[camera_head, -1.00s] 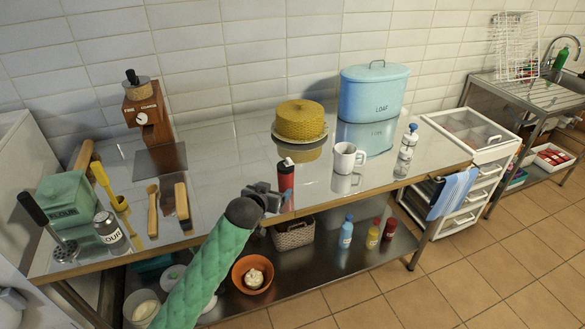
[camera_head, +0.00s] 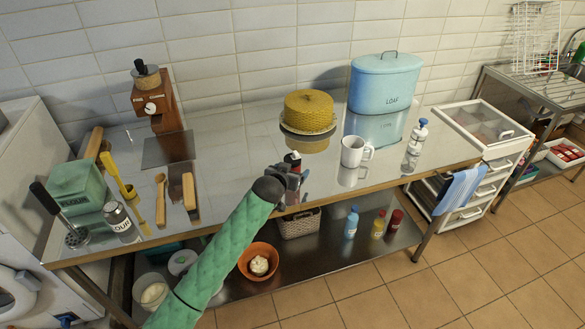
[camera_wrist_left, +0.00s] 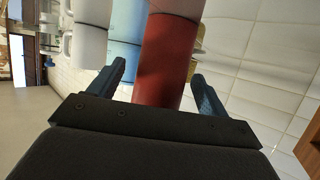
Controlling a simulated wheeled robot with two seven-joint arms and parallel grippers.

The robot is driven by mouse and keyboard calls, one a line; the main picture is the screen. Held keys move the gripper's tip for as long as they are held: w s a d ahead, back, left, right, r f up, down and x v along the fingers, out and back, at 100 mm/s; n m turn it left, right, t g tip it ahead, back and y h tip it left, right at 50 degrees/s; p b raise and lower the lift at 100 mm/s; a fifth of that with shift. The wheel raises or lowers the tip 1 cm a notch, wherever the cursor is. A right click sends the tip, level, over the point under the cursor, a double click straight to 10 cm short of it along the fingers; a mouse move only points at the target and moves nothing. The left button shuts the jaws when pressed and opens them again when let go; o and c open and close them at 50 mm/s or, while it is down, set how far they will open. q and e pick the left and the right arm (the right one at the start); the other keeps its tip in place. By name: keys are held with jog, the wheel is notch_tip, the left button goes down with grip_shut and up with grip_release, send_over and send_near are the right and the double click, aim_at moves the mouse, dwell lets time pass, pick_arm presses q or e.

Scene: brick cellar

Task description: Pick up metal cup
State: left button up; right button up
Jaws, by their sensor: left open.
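A red cylindrical cup or flask (camera_head: 296,166) with a dark and pale top stands near the front edge of the steel table, mostly hidden behind my left gripper (camera_head: 285,180) in the head view. In the left wrist view the red cylinder (camera_wrist_left: 165,62) stands ahead, between the two open fingers of my left gripper (camera_wrist_left: 158,88). I see no finger closed on it. A white mug (camera_head: 352,152) with a handle stands to its right. I cannot tell for certain from its look which one is the metal cup. My right gripper is not in view.
A yellow woven dome (camera_head: 309,110) and a blue loaf bin (camera_head: 385,82) stand behind. A white-and-blue bottle (camera_head: 415,145) is right of the mug. Kitchen tools and a flour tin (camera_head: 75,186) lie left. The lower shelf holds a basket (camera_head: 298,224) and bottles.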

pick_arm(q)
jog(key=shift+w+d+f, duration=0.1)
jog(key=shift+w+f, duration=0.15)
jog(key=shift+w, duration=0.15)
jog(key=c, duration=1.1)
jog(key=shift+r, duration=0.25)
jog(key=shift+c, duration=0.2)
